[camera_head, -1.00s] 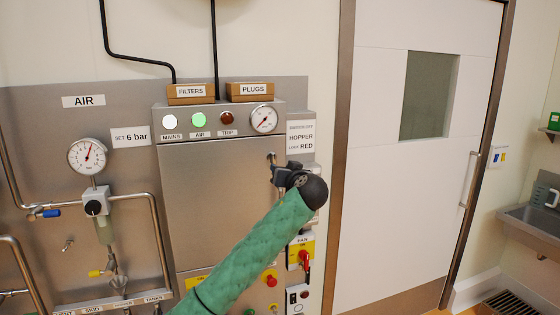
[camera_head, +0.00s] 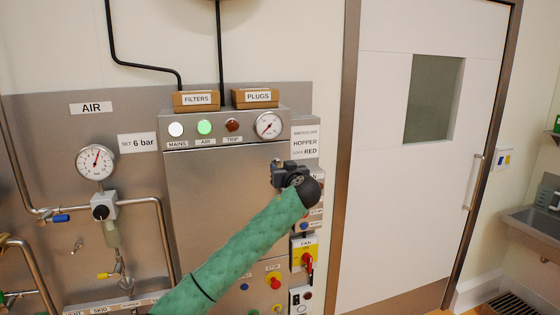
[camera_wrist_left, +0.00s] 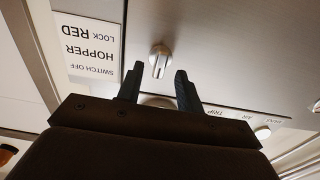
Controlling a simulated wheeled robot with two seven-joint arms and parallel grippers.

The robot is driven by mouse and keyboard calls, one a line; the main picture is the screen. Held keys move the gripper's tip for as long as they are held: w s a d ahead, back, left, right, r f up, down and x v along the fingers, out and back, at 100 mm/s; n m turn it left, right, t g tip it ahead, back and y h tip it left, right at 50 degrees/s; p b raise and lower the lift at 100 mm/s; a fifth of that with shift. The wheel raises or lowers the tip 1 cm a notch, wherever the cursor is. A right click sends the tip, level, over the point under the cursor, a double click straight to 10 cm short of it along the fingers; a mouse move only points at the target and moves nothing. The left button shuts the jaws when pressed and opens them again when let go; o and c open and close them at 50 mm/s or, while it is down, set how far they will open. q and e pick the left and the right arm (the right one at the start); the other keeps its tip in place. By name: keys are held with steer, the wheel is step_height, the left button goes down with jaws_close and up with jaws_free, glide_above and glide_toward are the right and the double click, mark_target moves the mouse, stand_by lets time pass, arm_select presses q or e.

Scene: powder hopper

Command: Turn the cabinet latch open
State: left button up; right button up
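The cabinet (camera_head: 215,215) is a grey metal box with a plain door. Its latch (camera_wrist_left: 159,60) is a small silver knob with a raised bar, near the door's edge; in the wrist view the bar runs roughly up and down the picture. My left gripper (camera_wrist_left: 157,82) is open. Its two dark fingers are apart, and the latch shows just beyond the tips, in line with the gap. No contact shows. In the head view my left gripper (camera_head: 279,172) is at the door's upper right and mostly hides the latch. My right gripper is not in view.
A sign panel (camera_head: 305,142) is right of the latch, with a yellow FAN switch (camera_head: 304,254) below. Indicator lamps (camera_head: 204,127) and a gauge (camera_head: 269,125) sit above the door. Boxes labelled FILTERS (camera_head: 196,101) and PLUGS (camera_head: 256,98) stand on top. A white room door (camera_head: 400,200) is farther right.

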arm_select(q)
steer(key=shift+p+x, duration=0.4)
steer(key=shift+x, duration=0.6)
steer(key=shift+c, duration=0.3)
jaws_close()
steer(key=shift+f, duration=0.1)
